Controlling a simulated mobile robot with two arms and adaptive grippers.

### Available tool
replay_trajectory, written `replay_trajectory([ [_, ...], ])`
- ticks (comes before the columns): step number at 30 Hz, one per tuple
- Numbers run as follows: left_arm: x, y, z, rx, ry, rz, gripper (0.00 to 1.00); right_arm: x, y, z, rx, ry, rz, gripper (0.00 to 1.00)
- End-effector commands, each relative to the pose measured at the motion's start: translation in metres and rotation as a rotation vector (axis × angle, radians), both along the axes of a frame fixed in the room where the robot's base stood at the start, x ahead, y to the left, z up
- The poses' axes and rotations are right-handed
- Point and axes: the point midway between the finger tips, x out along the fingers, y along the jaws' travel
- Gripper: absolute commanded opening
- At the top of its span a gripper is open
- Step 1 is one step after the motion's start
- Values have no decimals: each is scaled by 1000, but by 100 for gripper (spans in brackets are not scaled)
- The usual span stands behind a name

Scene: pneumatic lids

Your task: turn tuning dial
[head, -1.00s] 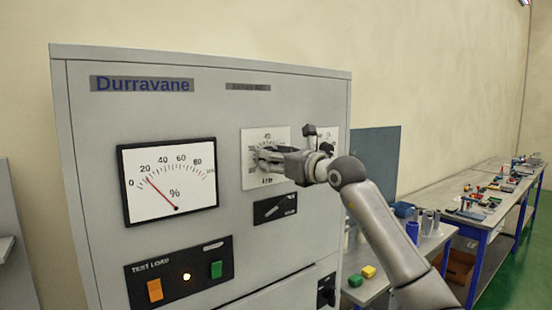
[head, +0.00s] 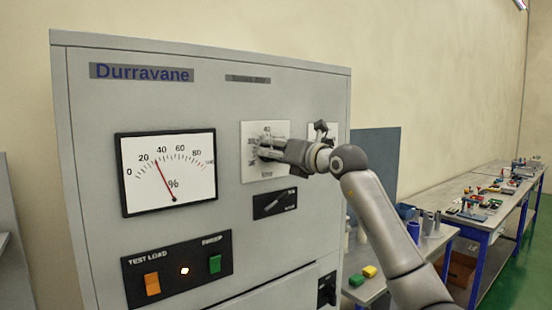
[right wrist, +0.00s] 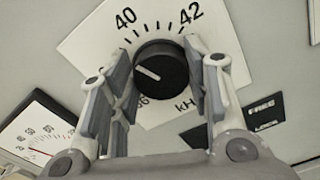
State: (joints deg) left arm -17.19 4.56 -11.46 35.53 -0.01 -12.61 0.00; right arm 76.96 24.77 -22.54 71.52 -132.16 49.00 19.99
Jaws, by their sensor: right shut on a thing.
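The tuning dial is a black round knob (right wrist: 162,68) with a white pointer line, on a white kHz scale plate (right wrist: 100,45). In the right wrist view the pointer aims left and slightly up; the marks 40 and 42 show above. My right gripper (head: 268,150) is shut on the knob, one finger on each side. In the head view the gripper hides most of the knob, and the scale plate (head: 251,134) shows around it. The percent meter (head: 168,172) has its red needle between 20 and 40. My left gripper is out of view.
Below the dial is a black free/lock switch plate (head: 274,203). A second white plate (head: 328,130) is to the right, partly hidden by my gripper. A bench (head: 452,185) with small parts stands right.

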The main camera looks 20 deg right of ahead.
Motion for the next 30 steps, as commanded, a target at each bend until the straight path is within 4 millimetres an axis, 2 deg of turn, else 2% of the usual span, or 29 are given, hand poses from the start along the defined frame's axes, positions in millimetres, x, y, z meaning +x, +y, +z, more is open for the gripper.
replay_trajectory([
  [9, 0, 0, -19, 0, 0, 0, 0, 0, -2, -2, 283, 102, -1, 21],
  [30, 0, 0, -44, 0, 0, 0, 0, 1, -3, -5, 897, 325, 0, 21],
])
